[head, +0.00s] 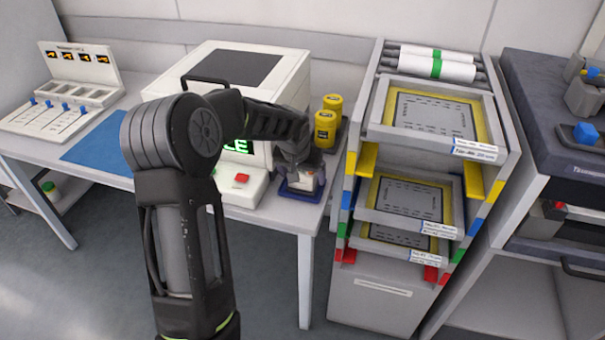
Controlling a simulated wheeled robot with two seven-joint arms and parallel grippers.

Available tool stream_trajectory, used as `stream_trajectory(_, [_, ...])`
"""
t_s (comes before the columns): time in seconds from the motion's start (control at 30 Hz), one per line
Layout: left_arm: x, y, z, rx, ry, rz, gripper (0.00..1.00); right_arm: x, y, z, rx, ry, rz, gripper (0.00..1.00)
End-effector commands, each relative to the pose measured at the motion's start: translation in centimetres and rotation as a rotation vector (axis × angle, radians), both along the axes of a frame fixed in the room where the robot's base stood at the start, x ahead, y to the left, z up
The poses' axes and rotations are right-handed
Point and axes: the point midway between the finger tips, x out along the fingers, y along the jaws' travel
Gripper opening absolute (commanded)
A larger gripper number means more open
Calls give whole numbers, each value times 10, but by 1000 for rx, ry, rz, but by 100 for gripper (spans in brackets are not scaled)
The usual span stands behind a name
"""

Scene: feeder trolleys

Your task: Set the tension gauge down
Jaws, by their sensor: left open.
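My left arm crosses the middle of the head view, and my left gripper (302,168) is at the table's front right corner. It is open, close around or just above a small pale device that looks like the tension gauge (309,182). The gauge is at a dark blue holder (300,193) on the table; my fingers and wrist hide part of it, so I cannot tell whether they touch. My right gripper is not in view.
A white machine (285,95) with a red button (242,178) stands left of the gauge. Yellow canisters (326,128) stand behind it. A trolley with framed screens (425,112) is close on the right. A blue mat (97,143) lies at the left.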

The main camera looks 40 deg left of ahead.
Motion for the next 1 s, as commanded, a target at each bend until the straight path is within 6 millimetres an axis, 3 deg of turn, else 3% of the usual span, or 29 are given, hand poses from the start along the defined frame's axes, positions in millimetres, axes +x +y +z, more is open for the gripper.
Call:
stream_trajectory(0.17, [-5,-2,18,1,-3,-1,87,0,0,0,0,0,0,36])
stream_trajectory(0.6, [-37,-13,97,1,-3,0,87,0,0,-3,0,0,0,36])
stream_trajectory(0.8, [-43,-15,111,-1,0,0,87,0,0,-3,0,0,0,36])
stream_trajectory(1.0, [-43,-15,112,-1,0,0,87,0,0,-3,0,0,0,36])
